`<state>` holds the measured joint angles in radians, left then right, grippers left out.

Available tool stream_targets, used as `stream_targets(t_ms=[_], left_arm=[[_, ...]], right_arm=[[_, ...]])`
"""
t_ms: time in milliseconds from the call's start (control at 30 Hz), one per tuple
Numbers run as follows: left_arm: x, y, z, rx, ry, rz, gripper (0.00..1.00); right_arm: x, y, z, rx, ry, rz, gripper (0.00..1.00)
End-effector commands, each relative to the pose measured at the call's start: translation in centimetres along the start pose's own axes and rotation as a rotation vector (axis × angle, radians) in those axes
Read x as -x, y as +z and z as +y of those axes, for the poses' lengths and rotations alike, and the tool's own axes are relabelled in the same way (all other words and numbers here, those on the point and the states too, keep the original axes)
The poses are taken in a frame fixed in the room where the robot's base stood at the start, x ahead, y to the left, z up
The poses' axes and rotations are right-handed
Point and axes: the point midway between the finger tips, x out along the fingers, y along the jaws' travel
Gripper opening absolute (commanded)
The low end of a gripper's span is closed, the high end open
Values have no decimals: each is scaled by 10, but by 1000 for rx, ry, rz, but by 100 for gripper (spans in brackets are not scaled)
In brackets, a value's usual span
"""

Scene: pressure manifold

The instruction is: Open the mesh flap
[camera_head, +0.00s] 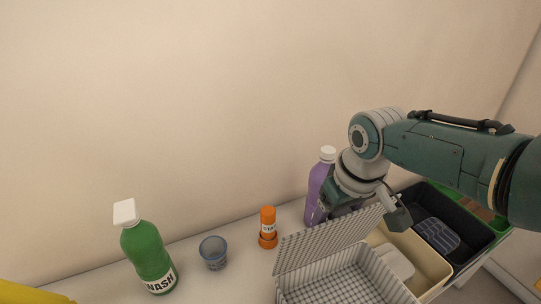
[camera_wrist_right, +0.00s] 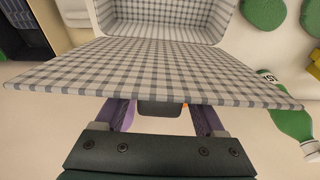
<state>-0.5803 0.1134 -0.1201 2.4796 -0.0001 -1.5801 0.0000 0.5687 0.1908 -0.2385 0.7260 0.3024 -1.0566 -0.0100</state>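The mesh flap (camera_head: 325,240) is a grey checked panel on the mesh basket (camera_head: 335,291). It stands raised and tilted at the basket's back edge, and the basket's inside shows. My right gripper (camera_head: 365,212) is at the flap's upper right edge, on its rear side. In the right wrist view the flap (camera_wrist_right: 160,68) spans the picture in front of my gripper and hides the fingertips. The finger parts that show are wide apart. I cannot tell whether they touch the flap. My left gripper is not in view.
A purple bottle (camera_head: 317,192) stands close behind the right gripper. A cream bin (camera_head: 436,271) and black bin (camera_head: 484,240) adjoin the basket's right. The wall is behind.

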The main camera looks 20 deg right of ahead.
Motion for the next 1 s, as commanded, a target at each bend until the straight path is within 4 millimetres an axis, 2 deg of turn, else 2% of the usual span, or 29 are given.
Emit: stream_targets(t_ms=[367,467,700,1000], left_arm=[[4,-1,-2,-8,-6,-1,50],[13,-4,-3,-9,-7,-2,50],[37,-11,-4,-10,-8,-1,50],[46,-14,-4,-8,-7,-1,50]], right_arm=[[5,-1,0,0,0,3,80],[17,-2,0,0,0,4,80],[60,-2,0,0,0,4,80],[95,-1,0,0,0,3,80]])
